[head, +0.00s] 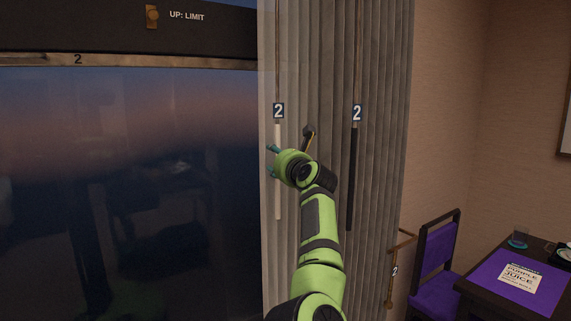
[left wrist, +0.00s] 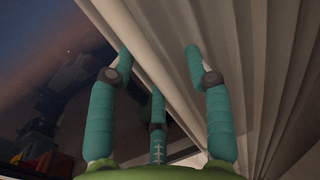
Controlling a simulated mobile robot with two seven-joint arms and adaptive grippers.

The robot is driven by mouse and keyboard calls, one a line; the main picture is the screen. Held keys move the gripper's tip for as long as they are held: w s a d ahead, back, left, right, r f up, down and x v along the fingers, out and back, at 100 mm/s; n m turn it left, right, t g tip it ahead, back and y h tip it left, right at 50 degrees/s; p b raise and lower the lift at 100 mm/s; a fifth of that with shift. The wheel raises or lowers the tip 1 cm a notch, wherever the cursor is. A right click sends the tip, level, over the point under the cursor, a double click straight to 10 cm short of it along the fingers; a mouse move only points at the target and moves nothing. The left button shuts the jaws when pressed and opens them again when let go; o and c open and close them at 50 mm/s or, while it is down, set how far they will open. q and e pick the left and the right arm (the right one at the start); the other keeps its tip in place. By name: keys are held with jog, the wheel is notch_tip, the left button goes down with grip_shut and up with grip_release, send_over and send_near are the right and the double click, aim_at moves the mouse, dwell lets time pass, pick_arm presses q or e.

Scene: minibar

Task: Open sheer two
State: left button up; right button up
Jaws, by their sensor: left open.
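A white pull wand (head: 278,205) hangs by the left edge of the curtains, under a tag marked 2 (head: 278,110). A thin pale sheer (head: 266,60) shows as a narrow gathered strip at the window's side, left of the grey drape. My left gripper (head: 272,160) is at the middle of the white wand, its teal fingers pointing left. In the left wrist view the fingers are spread open, and the white wand (left wrist: 150,48) runs diagonally between them. I cannot tell whether any finger touches it. My right gripper is not in view.
A dark wand (head: 351,190) with another 2 tag hangs on the grey drape (head: 385,120) to the right. The dark window (head: 120,180) fills the left. A purple chair (head: 437,260) and a table with a purple mat (head: 490,275) stand at the lower right.

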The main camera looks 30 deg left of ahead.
pick_arm(q)
jog(key=v, duration=1.1)
jog(key=shift+d, duration=0.3)
jog(key=shift+s, duration=0.1)
jog(key=shift+a, duration=0.1)
